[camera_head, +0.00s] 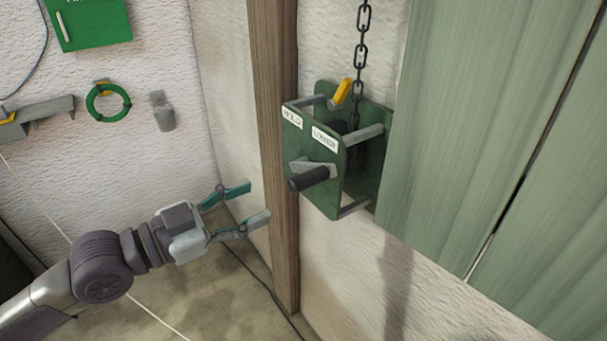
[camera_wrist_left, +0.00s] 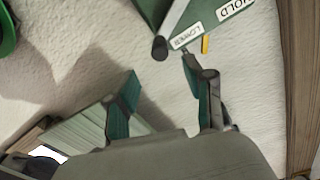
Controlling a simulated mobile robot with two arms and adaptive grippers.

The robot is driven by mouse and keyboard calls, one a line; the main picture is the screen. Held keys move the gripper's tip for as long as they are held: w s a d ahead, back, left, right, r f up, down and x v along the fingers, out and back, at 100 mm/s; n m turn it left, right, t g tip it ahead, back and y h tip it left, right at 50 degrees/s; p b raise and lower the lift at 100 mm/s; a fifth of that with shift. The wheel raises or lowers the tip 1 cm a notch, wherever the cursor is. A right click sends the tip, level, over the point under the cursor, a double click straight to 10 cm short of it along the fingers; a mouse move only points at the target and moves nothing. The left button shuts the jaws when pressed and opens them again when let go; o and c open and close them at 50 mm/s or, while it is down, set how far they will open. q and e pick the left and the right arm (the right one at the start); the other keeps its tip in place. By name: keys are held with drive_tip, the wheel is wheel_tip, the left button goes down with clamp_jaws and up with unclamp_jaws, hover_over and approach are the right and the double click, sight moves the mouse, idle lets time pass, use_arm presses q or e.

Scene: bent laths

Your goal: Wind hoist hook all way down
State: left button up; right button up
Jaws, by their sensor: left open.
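The hoist is a green box (camera_head: 318,180) mounted on the wall, with HOLD and LOWER labels on its front plate. A crank with a dark grip (camera_head: 308,179) sticks out of the plate below the labels. A yellow lever (camera_head: 341,93) tilts up at the top. A dark chain (camera_head: 361,45) runs up out of the box. No hook is visible. My left gripper (camera_head: 257,201) is open and empty, left of the crank grip and apart from it. In the left wrist view the dark grip end (camera_wrist_left: 159,48) shows just beyond the open fingers. My right gripper is not in view.
A wooden post (camera_head: 274,130) stands behind and left of the hoist. Green boards (camera_head: 480,130) close off its right side. On the left wall hang a green ring (camera_head: 108,103) and a green cabinet (camera_head: 92,24). Space between gripper and crank looks clear.

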sight(306, 180)
use_arm(q)
drive_tip(key=p+x, duration=0.3)
drive_tip(key=x, duration=0.7)
drive_tip(key=shift+w+d+r, duration=0.1)
drive_tip(key=shift+d+r, duration=0.05)
drive_tip(key=shift+d, duration=0.05)
drive_tip(key=shift+w+d+p, duration=0.25)
drive_tip(key=shift+d+p, duration=0.05)
clamp_jaws()
